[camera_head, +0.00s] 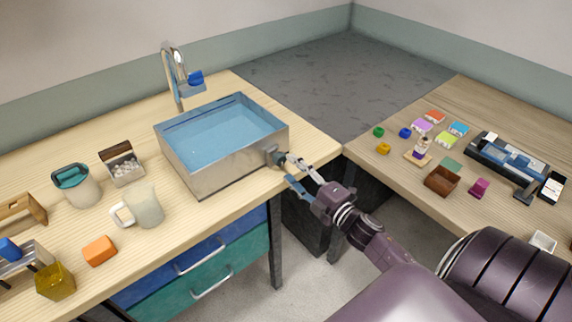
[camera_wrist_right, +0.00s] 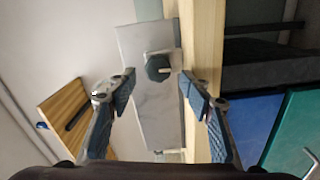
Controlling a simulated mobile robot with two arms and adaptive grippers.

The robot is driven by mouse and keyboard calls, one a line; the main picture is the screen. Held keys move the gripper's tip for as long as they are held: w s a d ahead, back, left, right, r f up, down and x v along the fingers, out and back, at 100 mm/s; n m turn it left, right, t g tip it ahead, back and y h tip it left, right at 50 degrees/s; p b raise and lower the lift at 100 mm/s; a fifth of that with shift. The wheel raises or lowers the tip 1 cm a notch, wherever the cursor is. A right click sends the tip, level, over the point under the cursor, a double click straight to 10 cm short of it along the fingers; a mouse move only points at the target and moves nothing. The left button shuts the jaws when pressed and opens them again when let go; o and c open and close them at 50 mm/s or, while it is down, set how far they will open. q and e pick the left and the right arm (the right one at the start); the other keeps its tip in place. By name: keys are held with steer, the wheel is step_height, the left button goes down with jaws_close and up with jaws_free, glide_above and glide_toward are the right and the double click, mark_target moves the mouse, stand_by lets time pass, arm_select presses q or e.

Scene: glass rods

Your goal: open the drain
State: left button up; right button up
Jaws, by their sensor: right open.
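The metal sink basin (camera_head: 228,172) stands on the wooden counter and holds bluish water (camera_head: 225,130). A dark round drain knob (camera_head: 277,158) sits on its right-hand side wall. The right wrist view shows the knob (camera_wrist_right: 158,67) on the grey metal wall (camera_wrist_right: 148,40), with a small light stub at its edge. My right gripper (camera_head: 292,172) is at that wall, and in the wrist view its open fingers (camera_wrist_right: 158,84) lie on either side of the knob. I cannot tell whether a finger touches it. My left gripper is not in view.
A faucet (camera_head: 175,75) rises behind the basin. Blue and green drawers (camera_head: 205,265) are below. The right table (camera_head: 400,200) carries small coloured items.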

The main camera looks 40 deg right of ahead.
steer(key=shift+s+d+r, duration=0.1)
steer(key=shift+s+r, duration=0.05)
steer(key=shift+s, duration=0.8)
steer(key=shift+s+d+r, duration=0.1)
steer(key=shift+s, duration=0.8)
steer(key=s+a+f+m+g+h, duration=0.1)
steer(key=s+f+m+g, duration=0.3)
steer(key=f, duration=0.8)
steer(key=s+a+f+m+g+h, duration=0.15)
steer(key=s+f, duration=0.45)
steer(key=f, duration=0.6)
steer(key=s+a+f+m+g, duration=0.1)
steer(key=s+f+m+g, duration=0.25)
steer(key=f, duration=0.85)
steer(key=s+a+f+m+g, duration=0.1)
steer(key=s+a+f, duration=0.3)
steer(key=s, duration=0.5)
steer(key=s+a+f+m+g+y, duration=0.1)
steer(key=s+a+f+m+g, duration=0.1)
steer(key=s+f, duration=0.5)
steer(key=s+a+f+m+g, duration=0.2)
steer(key=s+a+f+g, duration=0.3)
steer(key=s, duration=0.8)
steer(key=shift+s+a+f, duration=0.25)
steer(key=shift+a+f, duration=0.05)
steer(key=shift+f, duration=0.1)
